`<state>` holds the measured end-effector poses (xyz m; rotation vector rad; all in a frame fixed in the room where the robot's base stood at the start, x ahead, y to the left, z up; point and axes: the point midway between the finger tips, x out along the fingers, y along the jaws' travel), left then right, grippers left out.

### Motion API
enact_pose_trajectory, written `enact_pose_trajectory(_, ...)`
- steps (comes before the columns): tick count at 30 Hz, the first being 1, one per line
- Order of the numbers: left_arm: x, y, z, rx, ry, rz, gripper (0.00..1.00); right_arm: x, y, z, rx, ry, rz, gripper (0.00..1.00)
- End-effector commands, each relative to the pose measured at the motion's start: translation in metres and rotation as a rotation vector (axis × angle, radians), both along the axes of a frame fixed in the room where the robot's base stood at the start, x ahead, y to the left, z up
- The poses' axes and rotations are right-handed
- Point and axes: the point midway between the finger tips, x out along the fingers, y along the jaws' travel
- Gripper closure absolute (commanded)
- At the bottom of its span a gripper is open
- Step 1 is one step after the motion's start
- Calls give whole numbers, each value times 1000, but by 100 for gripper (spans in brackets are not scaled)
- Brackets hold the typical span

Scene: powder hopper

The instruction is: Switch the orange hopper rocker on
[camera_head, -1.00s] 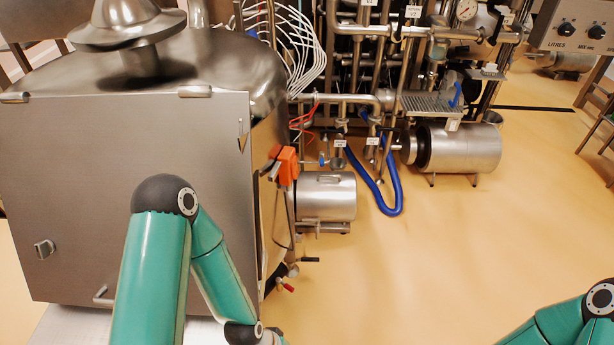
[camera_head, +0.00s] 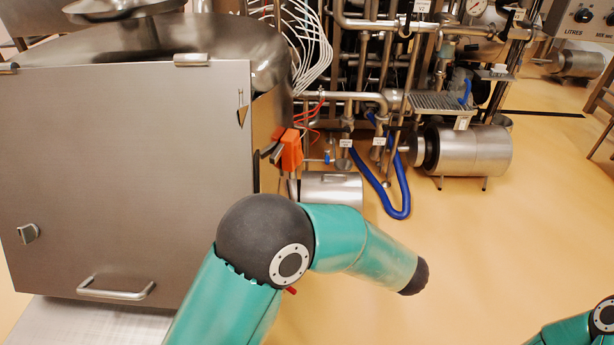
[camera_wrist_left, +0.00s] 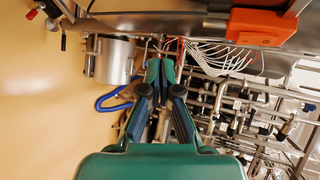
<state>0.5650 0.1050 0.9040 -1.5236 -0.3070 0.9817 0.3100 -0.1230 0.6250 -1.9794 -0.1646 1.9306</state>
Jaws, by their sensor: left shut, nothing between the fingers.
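The orange box (camera_head: 291,150), which I take to be the hopper rocker's housing, is fixed at the right side of the steel hopper cabinet in the head view. In the left wrist view the orange box (camera_wrist_left: 262,28) is at the upper right, with a small raised part on it. I cannot tell the rocker's position. My left gripper (camera_wrist_left: 160,72) is shut and empty, apart from the box and to its lower left in that view. The head view shows my left arm but not its gripper. My right gripper is out of view.
The steel cabinet (camera_head: 130,170) with its handle fills the left. A steel cylinder (camera_head: 333,188), a blue hose (camera_head: 399,200), pipework and white cables lie behind and right of the orange box. The yellow floor (camera_head: 480,260) at the lower right is clear.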

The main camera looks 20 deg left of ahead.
Motion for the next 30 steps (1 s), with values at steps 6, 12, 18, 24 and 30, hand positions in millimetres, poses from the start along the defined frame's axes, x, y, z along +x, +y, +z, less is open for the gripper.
enact_pose_trajectory(6,17,-31,84,97,-331,-29,100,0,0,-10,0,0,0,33)
enact_pose_trajectory(12,18,-33,93,106,-364,-30,100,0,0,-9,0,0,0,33)
enact_pose_trajectory(18,18,-32,92,106,-359,-29,100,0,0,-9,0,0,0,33)
enact_pose_trajectory(24,27,-22,92,107,-357,-27,100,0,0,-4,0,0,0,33)
enact_pose_trajectory(30,51,2,90,107,-356,-25,100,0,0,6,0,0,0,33)
